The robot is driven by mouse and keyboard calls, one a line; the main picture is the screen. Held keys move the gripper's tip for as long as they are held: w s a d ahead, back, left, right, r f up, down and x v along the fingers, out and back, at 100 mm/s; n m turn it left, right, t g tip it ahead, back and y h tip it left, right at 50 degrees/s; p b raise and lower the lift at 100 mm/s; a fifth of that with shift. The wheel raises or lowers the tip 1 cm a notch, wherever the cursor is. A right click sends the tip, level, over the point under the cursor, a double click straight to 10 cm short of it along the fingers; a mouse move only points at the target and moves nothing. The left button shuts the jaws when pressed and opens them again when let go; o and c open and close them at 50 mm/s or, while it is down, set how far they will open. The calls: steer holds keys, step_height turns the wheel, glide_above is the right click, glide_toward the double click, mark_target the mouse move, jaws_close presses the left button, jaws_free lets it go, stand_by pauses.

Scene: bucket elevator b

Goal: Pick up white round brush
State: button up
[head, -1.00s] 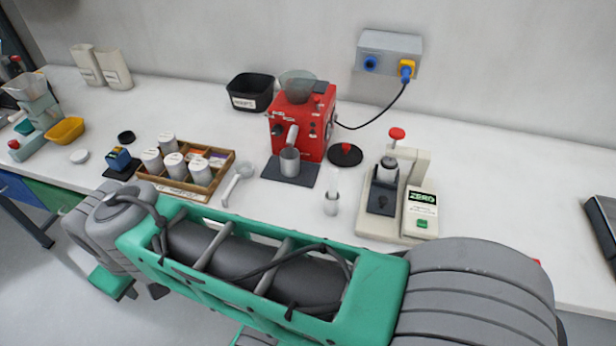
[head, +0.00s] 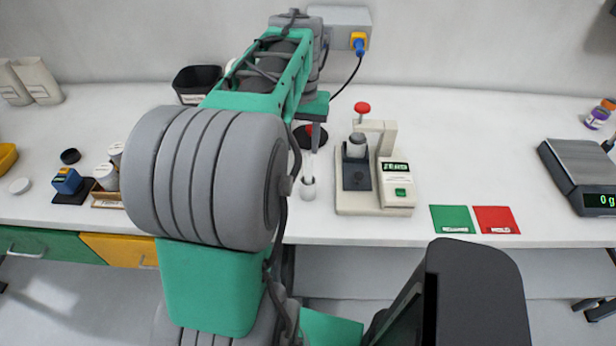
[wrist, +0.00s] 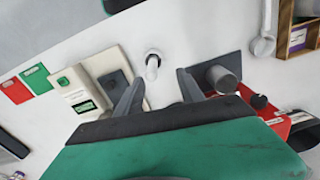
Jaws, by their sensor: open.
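The white round brush (head: 308,188) stands on the white bench near its front edge, left of the beige press-like device (head: 372,190). Its upper part is partly hard to make out below my arm in the head view. In the wrist view the brush (wrist: 152,63) shows just beyond and between my fingertips. My gripper (wrist: 159,78) is open and empty, its two dark fingers apart and pointing toward the brush. The fingers are not clearly visible in the head view.
The beige device stands close beside the brush. A red machine (wrist: 268,118) with a metal cup (wrist: 222,80) is on the other side. A green card (head: 452,219), red card (head: 496,219) and scale (head: 582,178) lie right. A black bin (head: 195,82) stands behind.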

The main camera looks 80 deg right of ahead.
mark_target(308, 165)
steer(key=f, duration=0.2)
steer(key=s+f+p, duration=0.1)
steer(key=f, duration=0.4)
steer(key=shift+s+d+f+p, duration=0.1)
steer(key=shift+s+f+p, duration=0.15)
steer(key=shift+f+p, duration=0.15)
jaws_close()
